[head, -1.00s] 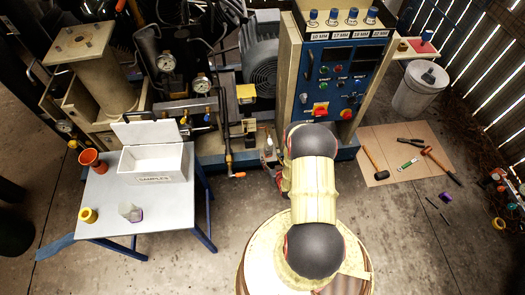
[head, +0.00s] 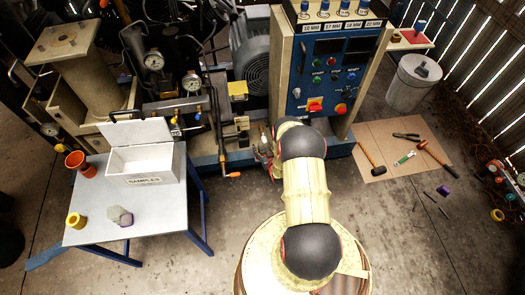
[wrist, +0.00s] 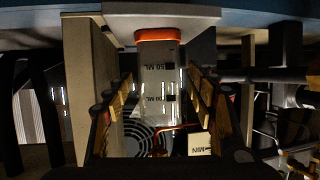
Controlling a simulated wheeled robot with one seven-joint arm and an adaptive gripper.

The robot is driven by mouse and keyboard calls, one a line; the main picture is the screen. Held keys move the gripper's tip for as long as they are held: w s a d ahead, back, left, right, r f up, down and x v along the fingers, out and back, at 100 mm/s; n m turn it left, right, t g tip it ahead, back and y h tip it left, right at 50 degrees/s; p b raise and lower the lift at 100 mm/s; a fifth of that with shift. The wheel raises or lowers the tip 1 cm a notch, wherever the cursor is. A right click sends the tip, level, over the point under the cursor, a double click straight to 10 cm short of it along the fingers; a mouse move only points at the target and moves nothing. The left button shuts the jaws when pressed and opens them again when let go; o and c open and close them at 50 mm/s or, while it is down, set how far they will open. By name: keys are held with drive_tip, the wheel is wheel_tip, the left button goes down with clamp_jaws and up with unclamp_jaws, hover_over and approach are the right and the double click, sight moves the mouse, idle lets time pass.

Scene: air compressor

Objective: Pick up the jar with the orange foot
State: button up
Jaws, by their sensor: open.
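The jar with the orange foot (wrist: 158,88) is in the middle of the wrist view, which is upside down. It is clear, with dark "ML" marks, and its orange foot rests on a pale ledge at the top of the picture. My gripper (wrist: 160,78) is open, with one finger on each side of the jar. Gaps show between the fingers and the jar's walls. In the head view my arm hides most of my gripper (head: 268,150), low in front of the compressor, and I cannot make out the jar clearly there.
A grey table (head: 155,222) at left holds a white samples box (head: 145,163), an orange cup (head: 87,169), a yellow cup (head: 76,221) and a clear jar with a purple part (head: 120,215). The control panel (head: 325,80) stands behind my arm. Tools lie on cardboard (head: 372,140) at right.

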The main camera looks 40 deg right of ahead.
sight(261, 142)
drive_tip(key=shift+c, duration=0.8)
drive_tip(key=c, duration=1.1)
drive_tip(key=shift+c, duration=0.6)
drive_tip(key=shift+r+p, duration=0.6)
drive_tip(key=shift+r, duration=0.3)
wheel_tip(261, 142, up, 2)
drive_tip(key=shift+s+r+p, duration=0.1)
drive_tip(key=shift+r+p, duration=0.1)
drive_tip(key=shift+p, duration=0.55)
drive_tip(key=s+a+p, duration=0.2)
drive_tip(key=s+a, duration=0.1)
drive_tip(key=s, duration=0.5)
drive_tip(key=s+a+p, duration=0.2)
drive_tip(key=s+a, duration=0.1)
drive_tip(key=s, duration=0.5)
drive_tip(key=shift+s+a+f, duration=0.2)
drive_tip(key=shift+a+f, duration=0.1)
drive_tip(key=shift+a, duration=0.1)
